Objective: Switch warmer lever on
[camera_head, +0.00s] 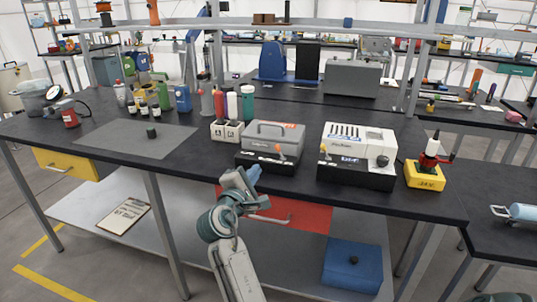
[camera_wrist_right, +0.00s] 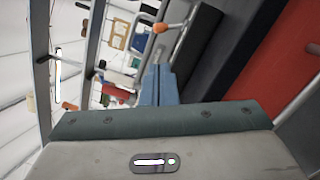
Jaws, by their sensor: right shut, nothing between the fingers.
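Two bench devices with orange-tipped levers stand on the black table, and I cannot tell from their labels which is the warmer. One is a grey box with a top handle on a black base (camera_head: 272,136), its orange lever knob (camera_head: 278,148) at the front. The other is a white unit with a slotted top (camera_head: 356,146), its orange knob (camera_head: 323,149) at its left front. My right gripper (camera_head: 254,174) is shut and empty, just in front of the table edge below the grey box. In the right wrist view its blue fingers (camera_wrist_right: 157,85) are together, with an orange knob (camera_wrist_right: 160,28) beyond them, apart. My left gripper is out of view.
A red drawer (camera_head: 292,213) is under the tabletop near my right arm. A yellow base with a red-and-black tool (camera_head: 425,175) stands at the right. Bottles and a white block (camera_head: 227,130) are left of the grey box. A grey mat (camera_head: 120,139) lies farther left.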

